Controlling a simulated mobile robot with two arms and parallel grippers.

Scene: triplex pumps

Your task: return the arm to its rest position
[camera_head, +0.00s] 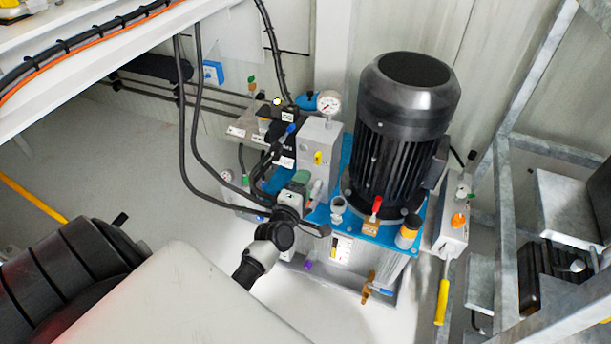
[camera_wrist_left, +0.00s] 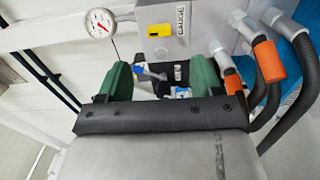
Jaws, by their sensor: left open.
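My left arm comes in from the lower left, with a large pale link across the front of the head view. My left gripper (camera_head: 298,182) is at the left side of the pump unit, low in front of a grey valve block (camera_head: 318,145). In the left wrist view its two green fingers stand apart, and the gripper (camera_wrist_left: 162,74) is open. A small blue-handled valve (camera_wrist_left: 150,74) shows between and beyond the fingers; I cannot tell whether they touch it. My right gripper is not in view.
A black ribbed motor (camera_head: 403,135) stands on a blue base right of the gripper. A pressure gauge (camera_head: 328,103) tops the valve block. Black hoses (camera_head: 192,130) hang close left of the gripper. Orange-capped hoses (camera_wrist_left: 268,60) are near its right finger. Metal framing (camera_head: 503,210) stands at right.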

